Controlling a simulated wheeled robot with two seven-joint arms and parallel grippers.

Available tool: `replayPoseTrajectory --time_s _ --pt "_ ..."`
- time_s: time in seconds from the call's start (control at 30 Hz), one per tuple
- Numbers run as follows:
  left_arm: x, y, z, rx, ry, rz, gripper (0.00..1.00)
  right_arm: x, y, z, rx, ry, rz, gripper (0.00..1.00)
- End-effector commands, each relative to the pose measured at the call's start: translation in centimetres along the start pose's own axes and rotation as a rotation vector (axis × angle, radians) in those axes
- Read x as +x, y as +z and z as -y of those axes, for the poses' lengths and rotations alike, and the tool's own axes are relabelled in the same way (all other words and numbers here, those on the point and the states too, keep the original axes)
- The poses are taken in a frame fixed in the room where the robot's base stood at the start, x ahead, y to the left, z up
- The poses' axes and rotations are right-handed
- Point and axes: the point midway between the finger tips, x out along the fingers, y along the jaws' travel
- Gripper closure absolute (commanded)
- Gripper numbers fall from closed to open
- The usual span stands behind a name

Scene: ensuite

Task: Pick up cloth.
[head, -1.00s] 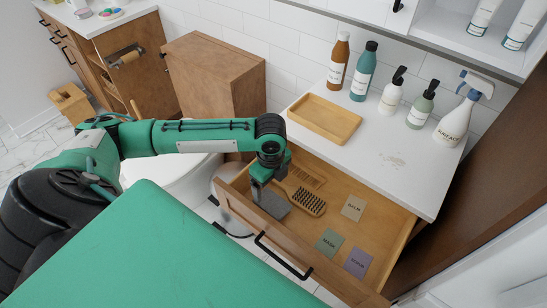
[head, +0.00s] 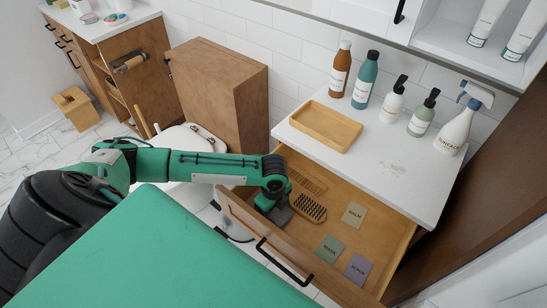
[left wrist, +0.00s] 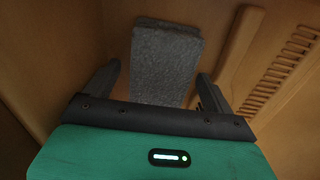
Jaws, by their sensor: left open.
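The grey folded cloth (left wrist: 165,62) lies in the open drawer. In the left wrist view it sits just beyond and between the two fingers of my left gripper (left wrist: 155,88). The gripper is open, with nothing visibly held. In the head view my left gripper (head: 279,212) reaches down into the drawer's left part, and a corner of the cloth (head: 284,215) shows beside it while most is hidden. My right gripper is not in view.
The white counter (head: 405,165) above bears a wooden tray (head: 326,126) and several bottles. The drawer front stands close to my gripper.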

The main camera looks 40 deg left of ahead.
Motion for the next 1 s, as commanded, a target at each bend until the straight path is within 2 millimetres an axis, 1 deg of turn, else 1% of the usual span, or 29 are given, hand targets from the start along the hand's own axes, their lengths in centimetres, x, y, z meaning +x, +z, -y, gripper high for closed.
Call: replayPoseTrajectory --time_s 0.07,0.1,0.3,0.57,0.73,0.87,0.97,1.0 --pt "0.0 0.0 0.0 0.000 0.000 0.000 0.15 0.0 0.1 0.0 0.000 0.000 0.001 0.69" --pt "0.0 0.0 0.0 0.000 0.000 0.000 0.23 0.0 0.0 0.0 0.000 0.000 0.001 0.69" --pt "0.0 0.0 0.0 -0.001 0.000 0.000 0.61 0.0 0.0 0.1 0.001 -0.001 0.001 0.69" --pt "-0.1 0.0 0.0 -0.001 0.000 0.000 0.61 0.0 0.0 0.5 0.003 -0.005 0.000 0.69" --pt "-0.9 0.1 0.1 -0.002 -0.001 0.001 0.61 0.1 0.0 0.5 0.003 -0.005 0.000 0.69" --pt "-2.6 0.1 0.1 -0.001 -0.003 0.000 0.61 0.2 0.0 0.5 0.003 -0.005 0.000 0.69" --pt "-4.7 0.1 0.1 -0.001 -0.004 0.000 0.61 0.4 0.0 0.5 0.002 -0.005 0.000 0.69" --pt "-5.8 0.1 0.2 0.000 -0.006 0.000 0.61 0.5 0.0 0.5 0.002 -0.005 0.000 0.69"
